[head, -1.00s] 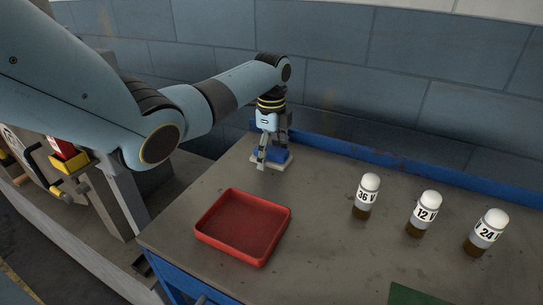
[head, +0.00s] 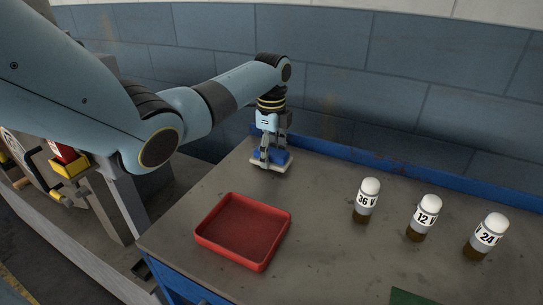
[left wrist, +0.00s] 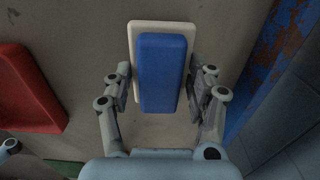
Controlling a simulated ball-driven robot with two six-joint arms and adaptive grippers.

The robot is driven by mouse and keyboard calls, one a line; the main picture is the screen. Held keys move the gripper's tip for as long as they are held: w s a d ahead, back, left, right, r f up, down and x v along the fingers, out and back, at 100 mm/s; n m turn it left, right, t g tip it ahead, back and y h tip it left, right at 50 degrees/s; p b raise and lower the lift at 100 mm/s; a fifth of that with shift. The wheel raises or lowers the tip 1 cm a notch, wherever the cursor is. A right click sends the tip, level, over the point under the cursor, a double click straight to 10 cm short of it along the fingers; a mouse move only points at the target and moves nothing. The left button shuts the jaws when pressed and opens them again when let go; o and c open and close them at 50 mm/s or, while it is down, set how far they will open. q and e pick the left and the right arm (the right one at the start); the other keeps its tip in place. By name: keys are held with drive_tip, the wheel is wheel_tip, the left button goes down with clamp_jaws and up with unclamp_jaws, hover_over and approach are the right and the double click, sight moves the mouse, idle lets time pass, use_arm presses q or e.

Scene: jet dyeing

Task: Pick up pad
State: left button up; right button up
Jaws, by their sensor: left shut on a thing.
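The pad is a blue block on a thin white base. In the head view the pad (head: 284,163) is at the table's back left corner, below my left gripper (head: 270,157). In the left wrist view the pad (left wrist: 163,72) lies lengthwise between the two fingers of my left gripper (left wrist: 163,88), which is shut on the blue part. I cannot tell whether the white base touches the table. My right gripper is not in view.
An empty red tray (head: 198,236) sits at the table's front left. Three white-capped bottles (head: 367,200) stand to the right. A green mat (head: 408,297) shows at the bottom edge. A raised blue rim (head: 350,152) runs along the back, near the wall.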

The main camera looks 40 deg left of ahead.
sight(272, 150)
use_arm(q)
wheel_tip(272, 150, up, 3)
drive_tip(key=shift+w+r, duration=0.1)
drive_tip(key=shift+r, duration=0.05)
drive_tip(key=s+d+r, duration=0.2)
drive_tip(key=d, duration=0.1)
drive_tip(key=s+d+r+p, duration=0.1)
drive_tip(key=s+d+r, duration=0.1)
drive_tip(key=s, duration=0.1)
drive_tip(key=s+d+r, duration=0.3)
drive_tip(key=shift+s+d+p, duration=0.1)
drive_tip(key=shift+d+p, duration=0.2)
drive_tip(key=shift+p, duration=0.1)
